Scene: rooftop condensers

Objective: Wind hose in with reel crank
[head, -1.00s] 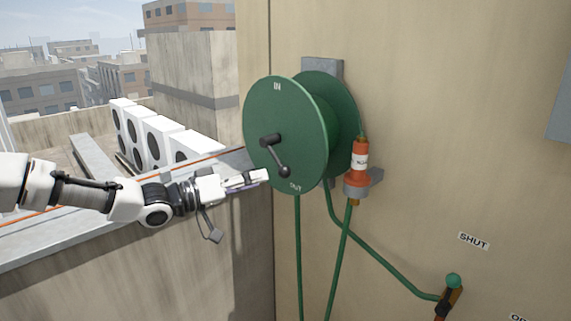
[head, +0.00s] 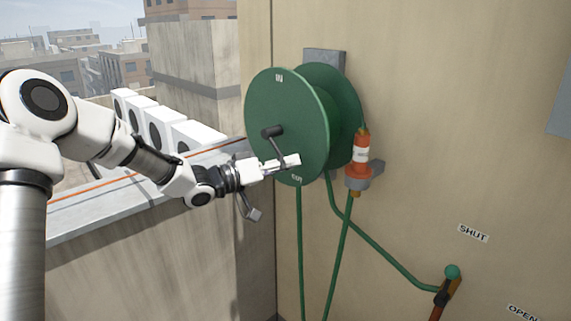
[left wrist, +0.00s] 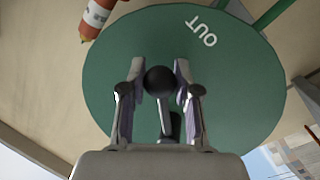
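The green hose reel (head: 290,105) is mounted on the wall, with IN at its top and OUT at its bottom. Its dark crank (head: 275,140) points down and slightly right from the hub. My left gripper (head: 296,161) is at the crank's lower end and covers the knob in the head view. In the left wrist view, the round black knob (left wrist: 161,80) sits between the open fingers (left wrist: 159,68), with a small gap visible at the left finger. A green hose (head: 301,250) hangs below the reel. My right gripper is not in view.
An orange nozzle (head: 359,150) with a white band sits in a grey holder (head: 358,179) right of the reel. A valve with a green knob (head: 452,271) is lower right, near the SHUT label (head: 473,233). A parapet (head: 120,220) runs along the left.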

